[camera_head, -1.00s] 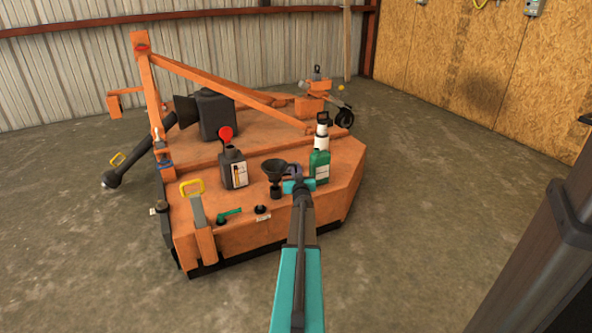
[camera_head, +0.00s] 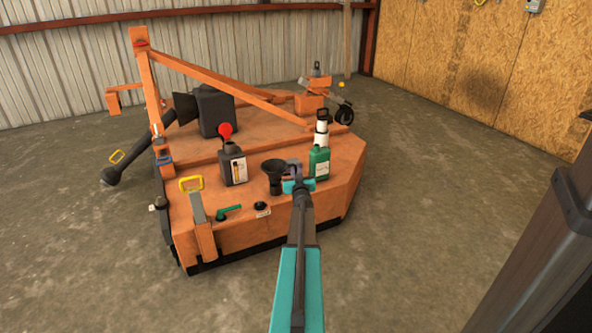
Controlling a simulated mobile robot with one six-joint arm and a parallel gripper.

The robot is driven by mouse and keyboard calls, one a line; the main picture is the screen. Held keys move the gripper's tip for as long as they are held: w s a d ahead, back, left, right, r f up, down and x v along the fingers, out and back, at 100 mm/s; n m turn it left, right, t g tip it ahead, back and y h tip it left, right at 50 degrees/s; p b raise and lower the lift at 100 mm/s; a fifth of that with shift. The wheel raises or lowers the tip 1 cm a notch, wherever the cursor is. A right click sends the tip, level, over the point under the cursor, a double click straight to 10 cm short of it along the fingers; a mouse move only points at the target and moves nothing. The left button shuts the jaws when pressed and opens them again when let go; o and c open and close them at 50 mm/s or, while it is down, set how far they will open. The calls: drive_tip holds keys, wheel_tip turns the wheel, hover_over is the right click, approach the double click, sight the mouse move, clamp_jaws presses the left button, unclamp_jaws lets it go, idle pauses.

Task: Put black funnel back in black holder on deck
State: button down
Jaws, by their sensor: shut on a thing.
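The black funnel (camera_head: 275,166) is on the front part of the orange mower deck (camera_head: 190,219), upright, wide mouth up. My gripper (camera_head: 286,182) is at its right side, shut on it. The funnel's lower end meets a dark shape (camera_head: 275,191) at deck level, which appears to be the black holder. I cannot tell whether the spout is inside it or just over it. The jaw contact is small and partly hidden by my wrist.
A green bottle (camera_head: 319,164) stands close right of my gripper. A dark grey jug (camera_head: 232,167) stands left of the funnel. A black cap (camera_head: 260,206), a green handle (camera_head: 229,209) and a yellow-handled part (camera_head: 191,184) are at the front left. Concrete floor (camera_head: 430,230) is clear at right.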

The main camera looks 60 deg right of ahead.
drive_tip(key=shift+f+b, duration=0.6)
drive_tip(key=shift+f, duration=0.6)
idle(0.3)
drive_tip(key=c, duration=1.8)
unclamp_jaws()
drive_tip(key=shift+o, duration=0.2)
drive_tip(key=shift+a, duration=0.1)
drive_tip(key=p+v, duration=0.4)
drive_tip(key=v, duration=0.9)
drive_tip(key=shift+s+a+p, duration=0.25)
drive_tip(key=shift+p, duration=0.1)
